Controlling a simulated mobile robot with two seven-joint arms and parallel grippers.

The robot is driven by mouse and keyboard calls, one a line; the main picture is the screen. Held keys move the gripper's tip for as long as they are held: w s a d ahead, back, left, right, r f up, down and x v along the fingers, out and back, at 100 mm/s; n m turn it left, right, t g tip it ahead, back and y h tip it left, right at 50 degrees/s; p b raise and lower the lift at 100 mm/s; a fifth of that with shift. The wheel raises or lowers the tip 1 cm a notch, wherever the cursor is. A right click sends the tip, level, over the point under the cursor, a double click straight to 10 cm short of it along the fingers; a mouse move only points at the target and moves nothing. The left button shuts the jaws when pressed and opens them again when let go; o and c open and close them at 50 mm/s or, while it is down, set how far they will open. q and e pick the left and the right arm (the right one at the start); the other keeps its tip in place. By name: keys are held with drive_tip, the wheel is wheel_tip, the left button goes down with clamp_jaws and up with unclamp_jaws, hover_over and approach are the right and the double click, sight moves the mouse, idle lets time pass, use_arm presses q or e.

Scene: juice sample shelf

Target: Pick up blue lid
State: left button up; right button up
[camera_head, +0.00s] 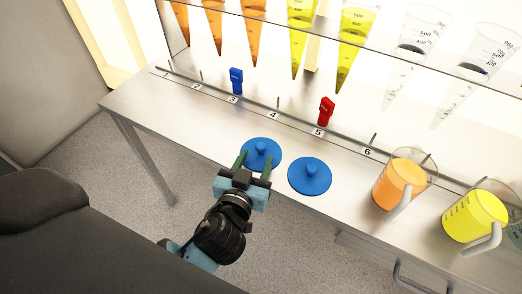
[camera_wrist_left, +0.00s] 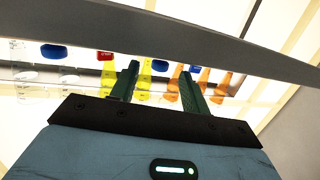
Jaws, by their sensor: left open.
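Two round blue lids with centre knobs lie on the metal counter. The left lid (camera_head: 261,153) is at the tips of my left gripper (camera_head: 253,166); the right lid (camera_head: 310,177) lies just beside it, clear of the fingers. My left gripper is open, its two green fingers spread toward the left lid's near edge and knob. I cannot tell whether they touch it. My right gripper is not in view.
Cone-shaped containers of orange and yellow juice (camera_head: 300,35) hang above the counter (camera_head: 150,108); others look clear. A blue clip (camera_head: 236,80) and red clip (camera_head: 326,110) sit along the numbered rail. Jugs of orange (camera_head: 398,183) and yellow juice (camera_head: 474,216) stand at right.

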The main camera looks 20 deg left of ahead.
sight(259, 151)
use_arm(q)
drive_tip(key=shift+x, duration=2.6)
drive_tip(key=shift+r, duration=0.1)
clamp_jaws()
